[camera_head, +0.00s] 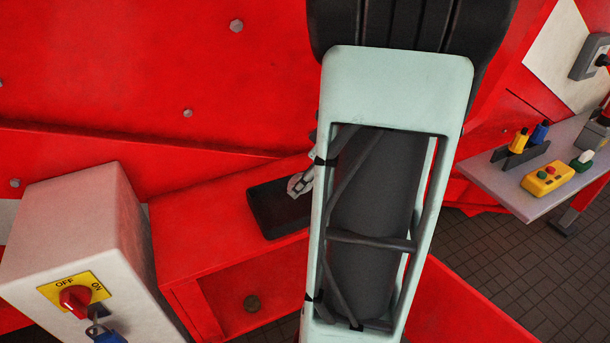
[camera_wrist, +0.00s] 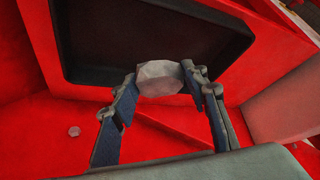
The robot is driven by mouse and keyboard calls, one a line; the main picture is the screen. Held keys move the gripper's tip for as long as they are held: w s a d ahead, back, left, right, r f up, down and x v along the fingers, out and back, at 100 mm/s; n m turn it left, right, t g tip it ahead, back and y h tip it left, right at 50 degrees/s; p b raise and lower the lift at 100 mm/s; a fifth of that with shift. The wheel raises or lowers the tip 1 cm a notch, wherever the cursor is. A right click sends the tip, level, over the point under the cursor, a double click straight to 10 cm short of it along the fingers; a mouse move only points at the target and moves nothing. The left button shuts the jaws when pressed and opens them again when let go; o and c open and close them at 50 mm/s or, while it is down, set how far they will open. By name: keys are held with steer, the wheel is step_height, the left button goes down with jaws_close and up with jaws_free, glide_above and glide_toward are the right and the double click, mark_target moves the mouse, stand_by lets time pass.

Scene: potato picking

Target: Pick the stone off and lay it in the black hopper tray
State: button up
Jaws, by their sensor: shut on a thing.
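The stone (camera_wrist: 160,78) is pale grey and held between the two fingers of my gripper (camera_wrist: 160,82) in the wrist view. My gripper is shut on it. The black hopper tray (camera_wrist: 90,35) lies just beyond the stone in that view, and the stone overlaps its near edge there. In the head view the tray (camera_head: 268,212) sits on a red ledge, and the stone (camera_head: 294,184) shows over it, partly hidden by the fingers. My arm covers the tray's right side. I cannot tell how high the stone is above the tray.
A grey switch box (camera_head: 75,235) with a red knob stands at the left. A grey shelf (camera_head: 540,170) with a yellow button box is at the right.

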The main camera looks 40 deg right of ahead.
steer(key=o, duration=1.3)
steer(key=v, duration=1.2)
